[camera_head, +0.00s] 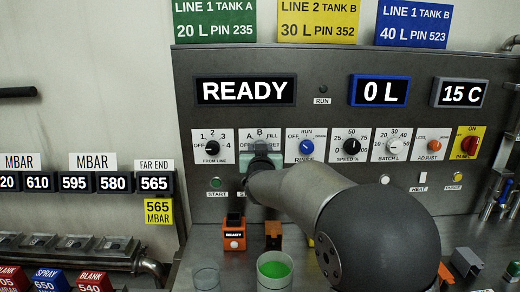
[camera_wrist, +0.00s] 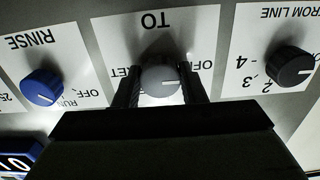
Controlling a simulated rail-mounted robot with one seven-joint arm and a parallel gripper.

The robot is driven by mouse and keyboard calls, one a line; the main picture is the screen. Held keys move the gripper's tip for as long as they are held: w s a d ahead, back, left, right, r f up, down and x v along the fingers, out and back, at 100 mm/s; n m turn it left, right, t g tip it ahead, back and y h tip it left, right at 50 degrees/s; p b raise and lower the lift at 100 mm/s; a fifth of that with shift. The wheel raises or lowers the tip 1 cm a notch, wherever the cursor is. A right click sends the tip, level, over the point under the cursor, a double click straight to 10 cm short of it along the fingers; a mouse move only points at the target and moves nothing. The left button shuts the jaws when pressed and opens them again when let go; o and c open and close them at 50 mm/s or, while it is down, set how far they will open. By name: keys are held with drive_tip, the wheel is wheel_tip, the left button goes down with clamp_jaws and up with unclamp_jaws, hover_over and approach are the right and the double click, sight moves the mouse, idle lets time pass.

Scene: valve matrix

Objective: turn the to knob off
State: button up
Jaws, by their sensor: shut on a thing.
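The TO knob (camera_wrist: 160,80) is a grey round knob on a white plate (camera_wrist: 150,25), seen upside down in the wrist view. My gripper (camera_wrist: 161,88) has one finger on each side of it and is shut on it. The knob's white pointer line points to the right in that view, toward the side with the partly covered OFF label (camera_wrist: 206,65). In the head view my gripper (camera_head: 262,160) is at the TO plate (camera_head: 260,134), and the knob is hidden behind it.
The blue RINSE knob (camera_wrist: 41,87) and the dark FROM LINE knob (camera_wrist: 290,66) flank the TO knob closely.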

idle(0.3)
drive_tip(key=o, duration=1)
drive_tip(key=s+d+b, duration=0.1)
drive_tip(key=s+b, duration=0.1)
drive_tip(key=s, duration=1.5)
drive_tip(key=shift+s+d, duration=0.2)
drive_tip(key=shift+d, duration=0.15)
drive_tip(key=shift+f, duration=0.1)
drive_tip(key=s+d+f+n+g+y+p, duration=0.1)
drive_tip(key=s+d+f+g, duration=0.35)
drive_tip(key=f, duration=0.25)
drive_tip(key=s+d+f+g, duration=0.4)
drive_tip(key=s+f+g, duration=0.2)
drive_tip(key=f, duration=0.1)
drive_tip(key=s+d+f+g+h, duration=0.1)
drive_tip(key=s+d+f+g, duration=0.2)
drive_tip(key=s, duration=0.5)
drive_tip(key=s+d+f+m+g+h+p, duration=0.1)
drive_tip(key=s+d+f+g, duration=0.3)
drive_tip(key=s, duration=0.5)
drive_tip(key=shift+d+m, duration=0.3)
drive_tip(key=shift+d, duration=0.75)
